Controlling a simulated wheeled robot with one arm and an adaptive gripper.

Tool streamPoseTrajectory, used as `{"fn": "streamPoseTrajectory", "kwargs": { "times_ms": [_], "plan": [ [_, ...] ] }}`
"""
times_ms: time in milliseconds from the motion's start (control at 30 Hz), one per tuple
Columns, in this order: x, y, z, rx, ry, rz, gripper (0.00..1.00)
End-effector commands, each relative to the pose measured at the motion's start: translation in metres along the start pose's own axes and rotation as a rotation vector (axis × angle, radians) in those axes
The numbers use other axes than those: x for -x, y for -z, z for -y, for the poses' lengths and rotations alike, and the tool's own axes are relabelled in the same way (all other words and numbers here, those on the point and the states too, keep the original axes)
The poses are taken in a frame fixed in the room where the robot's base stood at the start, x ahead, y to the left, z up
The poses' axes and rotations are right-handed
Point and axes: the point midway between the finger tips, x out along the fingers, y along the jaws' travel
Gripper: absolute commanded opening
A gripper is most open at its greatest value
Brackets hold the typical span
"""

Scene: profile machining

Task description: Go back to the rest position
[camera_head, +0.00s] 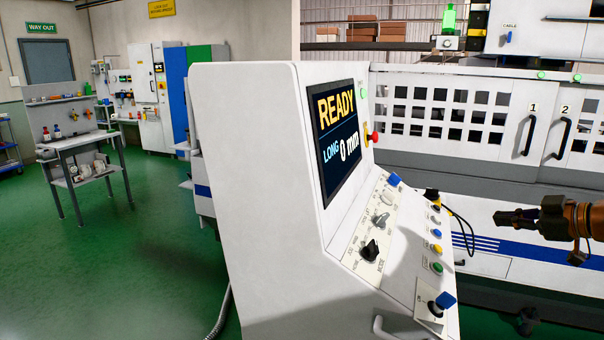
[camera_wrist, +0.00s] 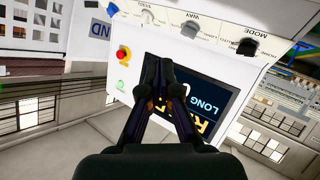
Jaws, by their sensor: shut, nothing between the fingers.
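My gripper (camera_head: 508,217) is at the right of the head view, dark, shut and empty, pointing left toward the control console (camera_head: 262,180). It is apart from the console's button panel, with a visible gap. In the wrist view my gripper (camera_wrist: 164,62) is shut, its fingertips together in front of the console's screen (camera_wrist: 190,100). That view is turned over. In the head view the screen (camera_head: 338,135) reads READY, LONG 0 mm.
The console carries knobs (camera_head: 370,250), coloured buttons (camera_head: 437,248) and a red button (camera_head: 374,137). A white machine (camera_head: 450,165) with doors 1 and 2 stands behind my arm. A workbench (camera_head: 88,145) is at the far left. Green floor (camera_head: 110,270) is clear at left.

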Motion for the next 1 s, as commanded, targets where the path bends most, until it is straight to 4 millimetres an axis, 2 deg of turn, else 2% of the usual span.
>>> {"fn": "streamPoseTrajectory", "kwargs": {
  "times_ms": [333, 567, 667, 767, 800, 900, 1000],
  "plan": [
    [-0.024, 0.019, 0.049, -0.085, 0.109, 0.045, 0.00],
    [-0.050, 0.036, 0.110, -0.173, 0.231, 0.117, 0.00],
    [-0.061, 0.043, 0.150, -0.228, 0.298, 0.178, 0.00],
    [-0.070, 0.047, 0.206, -0.298, 0.375, 0.282, 0.00],
    [-0.072, 0.046, 0.232, -0.333, 0.404, 0.338, 0.00],
    [-0.069, 0.037, 0.291, -0.413, 0.447, 0.488, 0.00],
    [-0.058, 0.021, 0.343, -0.493, 0.453, 0.647, 0.00]
  ]
}}
